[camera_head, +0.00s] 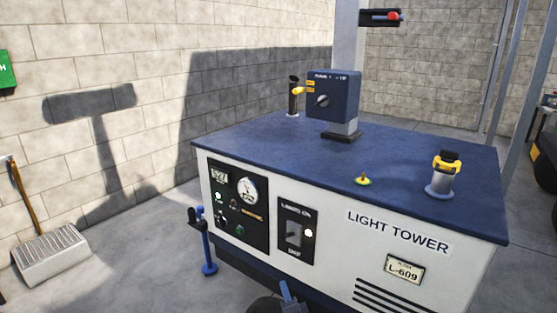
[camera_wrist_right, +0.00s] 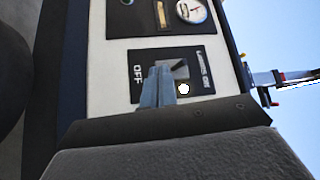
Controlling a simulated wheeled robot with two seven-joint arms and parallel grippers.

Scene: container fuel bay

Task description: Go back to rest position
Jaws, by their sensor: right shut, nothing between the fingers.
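The light tower (camera_head: 360,262) is a white cabinet with a dark blue top. Its front carries a black LIGHTS ON/OFF switch panel (camera_head: 295,237), with a lit white lamp beside the lever. My right gripper (camera_head: 287,290) shows only in part at the bottom edge of the head view, below the switch panel. In the right wrist view its blue-grey fingers (camera_wrist_right: 158,75) are together and empty, overlapping the switch panel (camera_wrist_right: 200,57). I cannot tell whether they touch it. My left gripper is not in view.
A gauge panel (camera_head: 238,203) is left of the switch. On the top stand a dark blue control box (camera_head: 333,95) and a yellow-and-black capped fitting (camera_head: 443,174). A blue jack post (camera_head: 207,245) stands at the cabinet's left. A dustpan (camera_head: 51,256) lies by the block wall.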

